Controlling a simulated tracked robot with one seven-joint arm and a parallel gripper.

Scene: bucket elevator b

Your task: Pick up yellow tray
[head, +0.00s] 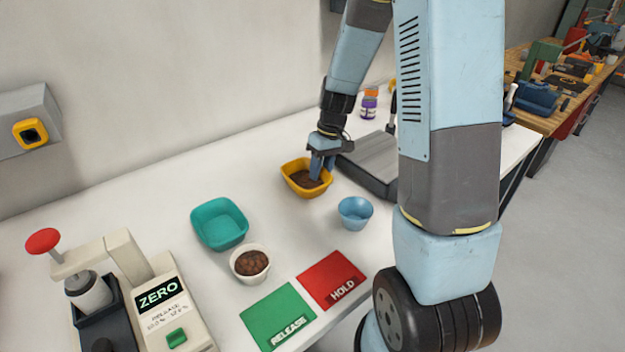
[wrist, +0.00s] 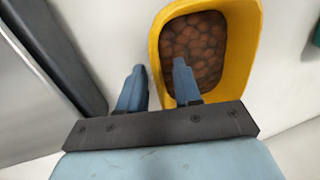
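The yellow tray (head: 290,185) stands on the white table and holds brown round pieces. It also shows in the wrist view (wrist: 243,55), upright, at upper right. My gripper (head: 322,165) is at the tray's right side in the head view, pointing down. In the wrist view my gripper (wrist: 158,75) is open, with one finger over the inside of the tray and the other outside it. The tray's near wall lies between the two fingers. I cannot tell whether either finger touches the wall.
A teal tray (head: 219,222), a white bowl (head: 249,275) of brown pieces and a blue bowl (head: 355,212) stand nearby. A dark grey flat device (head: 372,160) is close on the right. Green (head: 278,317) and red (head: 331,281) mats lie in front. A weighing machine (head: 160,300) stands at lower left.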

